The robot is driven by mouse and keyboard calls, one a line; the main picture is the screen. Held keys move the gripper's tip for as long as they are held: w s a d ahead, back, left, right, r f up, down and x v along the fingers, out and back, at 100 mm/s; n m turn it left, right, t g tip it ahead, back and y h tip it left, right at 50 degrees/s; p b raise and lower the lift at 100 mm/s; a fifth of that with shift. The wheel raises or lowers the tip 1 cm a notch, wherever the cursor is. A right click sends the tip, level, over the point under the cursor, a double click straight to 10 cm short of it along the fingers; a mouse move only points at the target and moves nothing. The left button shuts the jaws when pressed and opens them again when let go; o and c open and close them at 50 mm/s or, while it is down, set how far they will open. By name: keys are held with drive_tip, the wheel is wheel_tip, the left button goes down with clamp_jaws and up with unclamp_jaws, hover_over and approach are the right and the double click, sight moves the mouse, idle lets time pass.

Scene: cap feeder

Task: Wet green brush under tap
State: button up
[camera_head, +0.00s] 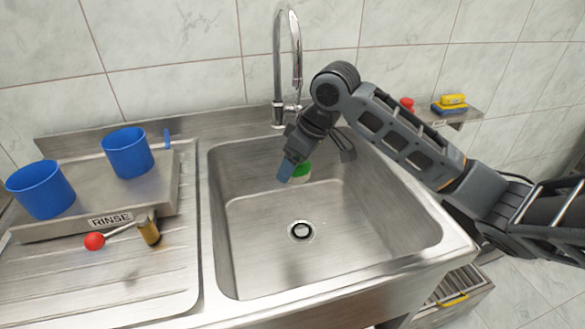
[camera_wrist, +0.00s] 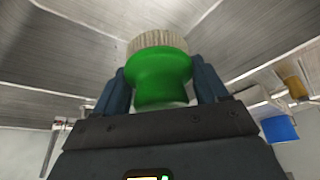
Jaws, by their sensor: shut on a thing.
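The green brush (camera_wrist: 158,72) is held between the two fingers of my gripper (camera_wrist: 160,90), with its pale bristle end (camera_wrist: 158,40) pointing away from the palm. In the head view my gripper (camera_head: 291,172) is inside the sink basin, toward the back. There the green brush (camera_head: 302,170) shows only partly beside the fingers. The chrome tap (camera_head: 296,62) rises behind the sink's back edge, with its curved spout above and behind my gripper. No water stream is visible.
The sink (camera_head: 345,255) has an open floor around its drain (camera_head: 301,231). At left, two blue cups (camera_head: 127,152) stand on a raised metal platform marked RINSE. A shelf at right holds a yellow and blue item (camera_head: 450,103).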

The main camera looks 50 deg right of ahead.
drive_tip(key=w+d+f, duration=0.1)
drive_tip(key=w+d, duration=0.2)
drive_tip(key=d, duration=0.2)
drive_tip(key=shift+w+b, duration=0.2)
drive_tip(key=shift+b, duration=0.25)
drive_tip(key=shift+d+f, duration=0.1)
idle(0.4)
drive_tip(key=shift+s+a+p, duration=0.15)
drive_tip(key=shift+s+a, duration=0.6)
drive_tip(key=shift+a, duration=0.35)
drive_tip(key=shift+s+a+p, duration=0.2)
drive_tip(key=shift+s+a, duration=0.5)
drive_tip(key=shift+a, duration=0.45)
drive_tip(key=shift+s+a+p, duration=0.15)
drive_tip(key=shift+s+a, duration=0.6)
drive_tip(key=shift+a, duration=0.35)
drive_tip(key=s+a+r+p, duration=0.2)
drive_tip(key=a+r, duration=0.2)
drive_tip(key=shift+s, duration=0.35)
